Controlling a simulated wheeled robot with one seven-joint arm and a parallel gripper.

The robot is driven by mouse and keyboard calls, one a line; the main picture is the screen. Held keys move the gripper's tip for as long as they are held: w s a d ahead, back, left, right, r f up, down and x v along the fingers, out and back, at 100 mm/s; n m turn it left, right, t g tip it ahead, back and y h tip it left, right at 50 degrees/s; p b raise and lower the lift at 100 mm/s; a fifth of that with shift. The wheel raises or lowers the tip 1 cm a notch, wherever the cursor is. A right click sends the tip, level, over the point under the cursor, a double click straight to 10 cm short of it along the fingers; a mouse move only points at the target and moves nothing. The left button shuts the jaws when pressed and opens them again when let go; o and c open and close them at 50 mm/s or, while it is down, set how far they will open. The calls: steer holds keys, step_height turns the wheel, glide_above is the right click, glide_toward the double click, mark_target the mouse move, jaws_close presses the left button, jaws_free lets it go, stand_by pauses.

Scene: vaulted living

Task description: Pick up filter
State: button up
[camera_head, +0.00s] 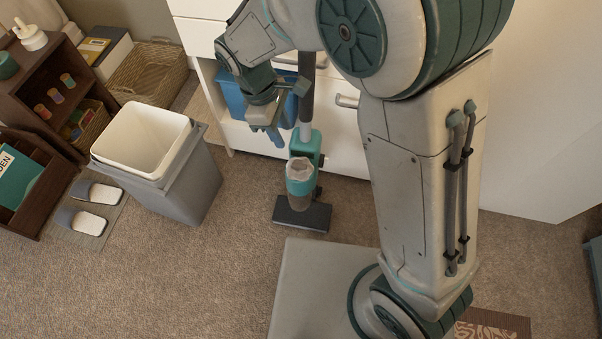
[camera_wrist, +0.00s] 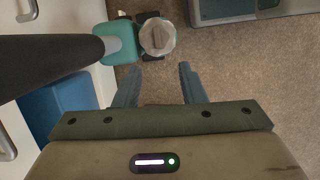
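A teal and dark grey stick vacuum (camera_head: 303,143) stands upright on the carpet against the white cabinet. Its clear dust cup (camera_head: 299,187) is open at the top, and a pale grey-beige piece, apparently the filter (camera_head: 301,169), shows in it. In the wrist view the vacuum's teal body (camera_wrist: 118,42) is at the top, with the pale filter (camera_wrist: 158,37) in the round cup beside it. My gripper (camera_head: 271,138) is above and slightly left of the cup in the head view. Its two fingers (camera_wrist: 158,76) are apart with only carpet visible between them; the filter lies beyond their tips.
The vacuum's dark tube (camera_wrist: 45,63) runs close along the left of my gripper. A blue bin (camera_head: 240,98) sits in the cabinet opening behind. A grey waste bin (camera_head: 185,180) and slippers (camera_head: 82,220) are at left. Carpet (camera_head: 200,270) in front is clear.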

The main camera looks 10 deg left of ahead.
steer(key=b, duration=0.3)
glide_above(299, 164)
steer(key=a, duration=0.2)
steer(key=f, duration=0.8)
steer(key=shift+s+f, duration=0.1)
steer(key=shift+s, duration=0.2)
steer(key=shift+w+b+x, duration=0.15)
steer(key=shift+b+x, duration=0.6)
steer(key=shift+x, duration=0.65)
steer(key=shift+w+b+x, duration=0.15)
steer(key=shift+b+x, duration=0.6)
steer(key=shift+x, duration=0.6)
steer(key=shift+d, duration=0.15)
steer(key=shift+c, duration=0.4)
jaws_close()
